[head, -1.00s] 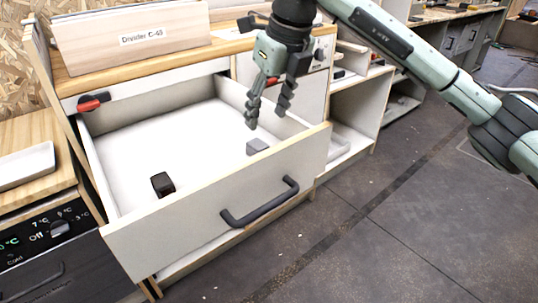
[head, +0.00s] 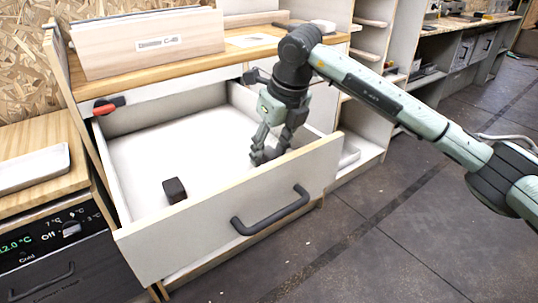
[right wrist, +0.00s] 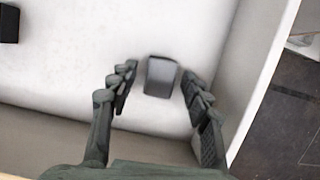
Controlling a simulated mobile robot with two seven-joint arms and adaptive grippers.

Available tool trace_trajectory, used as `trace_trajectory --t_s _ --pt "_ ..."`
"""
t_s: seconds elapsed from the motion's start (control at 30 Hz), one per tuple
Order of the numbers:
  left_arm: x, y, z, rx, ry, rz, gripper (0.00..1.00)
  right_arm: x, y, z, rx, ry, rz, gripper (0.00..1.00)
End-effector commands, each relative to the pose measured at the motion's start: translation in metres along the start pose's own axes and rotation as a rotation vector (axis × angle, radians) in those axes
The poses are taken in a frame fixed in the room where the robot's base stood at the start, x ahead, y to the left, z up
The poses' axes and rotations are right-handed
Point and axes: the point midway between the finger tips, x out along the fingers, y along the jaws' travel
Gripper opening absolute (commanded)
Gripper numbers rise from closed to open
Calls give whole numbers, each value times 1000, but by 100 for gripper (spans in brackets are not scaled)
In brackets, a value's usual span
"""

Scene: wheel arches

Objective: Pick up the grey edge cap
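The grey edge cap (right wrist: 161,76) lies on the white floor of the open drawer (head: 225,208), near its front right corner. In the right wrist view it sits between the fingertips of my right gripper (right wrist: 157,88), with a gap on the left and a smaller one on the right. In the head view my right gripper (head: 264,156) is down inside the drawer and hides most or all of the cap. The right gripper is open. My left gripper is not in view.
A black block (head: 174,190) lies in the drawer's left part, clear of the gripper. The drawer front with its dark handle (head: 271,211) and the right side wall stand close to the gripper. A red-handled tool (head: 108,106) is at the drawer's back left corner.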

Motion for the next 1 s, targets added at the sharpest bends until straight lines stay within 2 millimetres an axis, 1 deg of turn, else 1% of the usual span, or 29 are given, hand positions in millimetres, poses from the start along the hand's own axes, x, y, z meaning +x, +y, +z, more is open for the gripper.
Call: trace_trajectory --t_s 0.03,0.2,0.23,0.27,0.53,0.67,0.77,0.87,0.9,1.0 --pt "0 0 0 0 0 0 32 0 0 0 0 0 0 39" --pt "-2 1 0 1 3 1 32 0 0 0 0 0 0 18" --pt "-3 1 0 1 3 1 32 0 0 0 0 0 0 14" --pt "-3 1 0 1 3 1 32 0 0 0 0 0 0 13" --pt "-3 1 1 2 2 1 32 -1 0 0 0 0 0 12" --pt "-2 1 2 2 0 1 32 -7 -1 2 1 -1 -1 12" --pt "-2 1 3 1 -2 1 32 -17 -1 6 0 -2 -2 12" --pt "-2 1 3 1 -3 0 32 -33 -1 11 0 -4 -2 12" --pt "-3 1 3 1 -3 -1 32 -41 -1 14 0 -4 -2 12" --pt "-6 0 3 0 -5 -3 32 -50 23 23 -7 -3 0 12"
